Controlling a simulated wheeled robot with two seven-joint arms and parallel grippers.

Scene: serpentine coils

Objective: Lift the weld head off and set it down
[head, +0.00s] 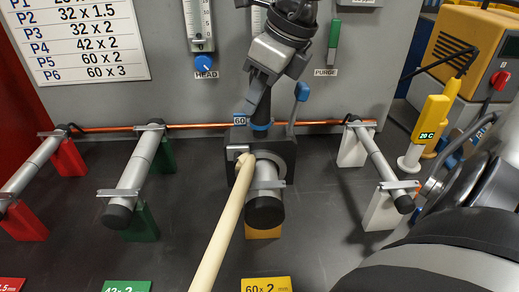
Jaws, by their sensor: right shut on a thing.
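My right gripper (259,112) comes down from above and is shut on the blue-banded grip on top of the weld head. The fingertips partly hide that grip. The weld head appears seated at the tube; I cannot tell any gap. My left gripper is not in view.
A pale rod (222,235) runs from the weld head toward the front. Tubes on red (68,158), green (140,222) and white (382,212) supports stand either side. A yellow temperature probe (434,118) is at right.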

